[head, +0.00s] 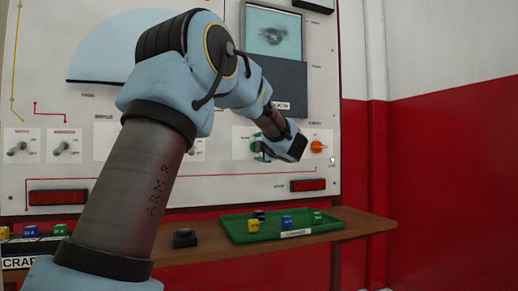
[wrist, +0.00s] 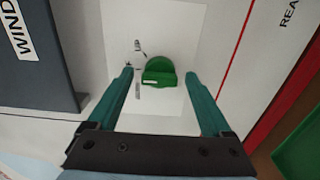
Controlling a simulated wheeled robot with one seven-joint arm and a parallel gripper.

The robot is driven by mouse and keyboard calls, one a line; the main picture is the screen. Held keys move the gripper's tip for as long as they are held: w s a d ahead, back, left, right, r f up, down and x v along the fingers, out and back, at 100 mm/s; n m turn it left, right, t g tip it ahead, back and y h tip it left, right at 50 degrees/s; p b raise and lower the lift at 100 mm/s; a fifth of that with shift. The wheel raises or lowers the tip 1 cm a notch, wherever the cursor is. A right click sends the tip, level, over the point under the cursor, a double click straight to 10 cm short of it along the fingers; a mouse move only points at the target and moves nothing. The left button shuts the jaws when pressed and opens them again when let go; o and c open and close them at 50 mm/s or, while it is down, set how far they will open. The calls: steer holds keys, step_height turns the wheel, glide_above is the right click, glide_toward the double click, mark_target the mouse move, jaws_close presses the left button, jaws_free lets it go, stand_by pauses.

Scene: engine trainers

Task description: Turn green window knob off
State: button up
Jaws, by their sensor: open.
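The green window knob (wrist: 160,72) sits on a white square plate on the panel, in the upper middle of the wrist view. It has a round base and a raised grip bar lying nearly level across the picture. My gripper (wrist: 159,76) is open, with one green finger on each side of the knob and a gap on both sides. The fingers do not appear to touch it. In the head view my wrist is close to the panel at centre right, and hides most of the knob.
An orange knob (head: 317,146) is just right of my wrist. Toggle switches (head: 60,148) are at the left. Below, a wooden shelf (head: 355,224) carries a green tray (head: 236,233) with small coloured blocks and a black block (head: 185,238). The red-and-white wall at the right is clear.

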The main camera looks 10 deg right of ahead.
steer(key=s+d, duration=0.1)
steer(key=s, duration=0.9)
steer(key=shift+s+d+p, duration=0.2)
steer(key=shift+s+p, duration=0.15)
steer(key=shift+r, duration=0.1)
